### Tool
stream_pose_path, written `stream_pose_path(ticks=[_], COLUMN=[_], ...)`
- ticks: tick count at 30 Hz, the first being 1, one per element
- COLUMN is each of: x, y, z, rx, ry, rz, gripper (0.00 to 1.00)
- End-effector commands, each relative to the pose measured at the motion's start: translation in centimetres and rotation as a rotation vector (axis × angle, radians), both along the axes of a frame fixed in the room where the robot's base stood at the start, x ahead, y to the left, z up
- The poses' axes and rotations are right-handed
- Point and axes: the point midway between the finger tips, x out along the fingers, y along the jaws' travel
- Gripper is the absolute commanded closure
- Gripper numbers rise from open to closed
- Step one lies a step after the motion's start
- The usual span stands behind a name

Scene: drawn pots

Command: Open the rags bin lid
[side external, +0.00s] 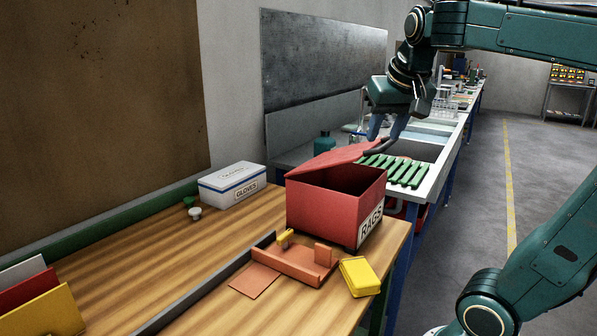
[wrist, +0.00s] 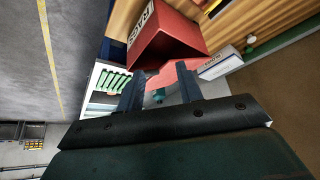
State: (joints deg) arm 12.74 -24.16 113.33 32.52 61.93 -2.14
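The red rags bin (side external: 325,209) stands on the wooden bench, its RAGS label on the right-hand face. Its red lid (side external: 338,158) is raised at a slant, with a dark gap showing into the bin. My gripper (side external: 381,141) is at the raised side of the lid, fingers pointing down. In the wrist view the two fingers of my gripper (wrist: 160,70) are apart, with the lid (wrist: 168,74) showing between and beyond them. The bin (wrist: 172,36) shows above it. I cannot tell whether a finger touches the lid.
A white gloves box (side external: 232,185) stands left of the bin. A red tray (side external: 290,266) and a yellow box (side external: 360,276) lie in front, near the bench edge. Green bars (side external: 395,170) lie on the bench behind. A board (side external: 320,65) covers the wall.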

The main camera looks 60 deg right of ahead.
Motion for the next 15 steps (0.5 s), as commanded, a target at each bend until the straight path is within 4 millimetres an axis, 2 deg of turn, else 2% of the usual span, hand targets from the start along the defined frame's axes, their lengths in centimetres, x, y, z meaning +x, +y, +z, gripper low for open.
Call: stream_pose_path(ticks=[1,6,15], x=[0.3,0.7,1.0], y=[-1.2,-4.7,-9.4], z=[0.9,3.5,6.4], rx=[0.007,0.046,0.137], ry=[-0.005,-0.030,-0.098], rz=[-0.068,-0.304,-0.667], gripper=[0.64,0.64,0.64])
